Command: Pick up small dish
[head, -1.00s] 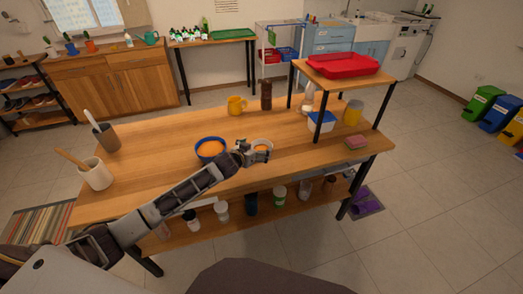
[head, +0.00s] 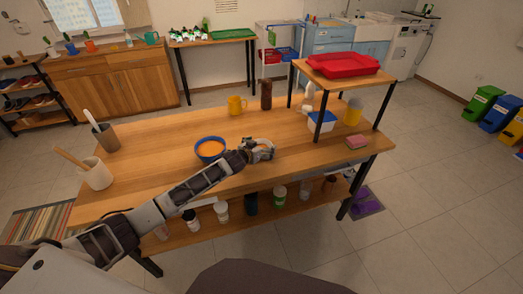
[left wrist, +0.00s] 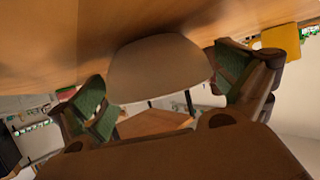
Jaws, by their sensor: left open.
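The small dish (head: 263,142) is a pale round dish on the wooden table, right of the blue bowl. My left gripper (head: 263,151) is at the dish in the head view and covers most of it. In the left wrist view the dish (left wrist: 157,68) lies between the two spread green-padded fingers of my left gripper (left wrist: 160,82). The left gripper is open; I cannot tell whether a finger touches the dish. My right gripper is not in view.
A blue bowl (head: 210,149) with orange content stands close left of the gripper. A yellow mug (head: 236,105) and a dark bottle (head: 266,96) stand behind. A raised shelf with a red tray (head: 343,65) is at right. The table's left middle is clear.

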